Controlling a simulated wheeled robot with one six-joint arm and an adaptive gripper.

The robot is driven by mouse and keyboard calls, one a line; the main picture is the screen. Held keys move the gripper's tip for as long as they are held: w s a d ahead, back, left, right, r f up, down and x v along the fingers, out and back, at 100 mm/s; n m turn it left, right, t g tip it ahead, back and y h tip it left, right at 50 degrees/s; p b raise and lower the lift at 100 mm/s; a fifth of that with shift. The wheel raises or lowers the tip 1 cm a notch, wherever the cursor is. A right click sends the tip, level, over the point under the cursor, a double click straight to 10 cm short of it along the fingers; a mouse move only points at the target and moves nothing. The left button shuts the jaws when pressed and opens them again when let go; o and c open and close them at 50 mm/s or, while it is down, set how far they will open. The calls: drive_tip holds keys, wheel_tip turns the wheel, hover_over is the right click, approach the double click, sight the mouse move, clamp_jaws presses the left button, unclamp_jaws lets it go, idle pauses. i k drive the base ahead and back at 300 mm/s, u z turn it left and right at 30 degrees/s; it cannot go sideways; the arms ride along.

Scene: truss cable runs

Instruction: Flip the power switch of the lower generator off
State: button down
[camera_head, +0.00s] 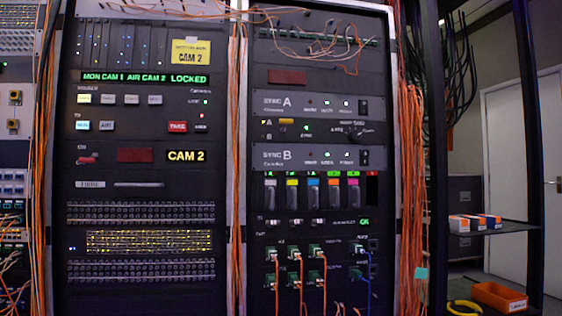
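The lower generator is the grey SYNC B unit (308,158) in the right-hand rack. Its small black power switch (366,154) is at the right end of its front. The picture is too coarse to tell which way the switch is set. Small indicator lights show near the middle of the unit. The similar SYNC A unit (309,107) sits above, with its own black switch (364,107). A changeover panel (323,132) with a dark knob lies between the two. My gripper is not in view.
Orange cables (410,190) hang along the right rack's side. Coloured modules (312,190) and plugged cables sit below SYNC B. The left rack (140,150) carries buttons and patch rows. A shelf (500,228) with small boxes and an orange bin (499,296) are at right.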

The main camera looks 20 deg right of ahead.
sight(364, 159)
drive_tip(key=z, duration=0.1)
drive_tip(key=i, duration=0.9)
drive_tip(key=z, duration=0.75)
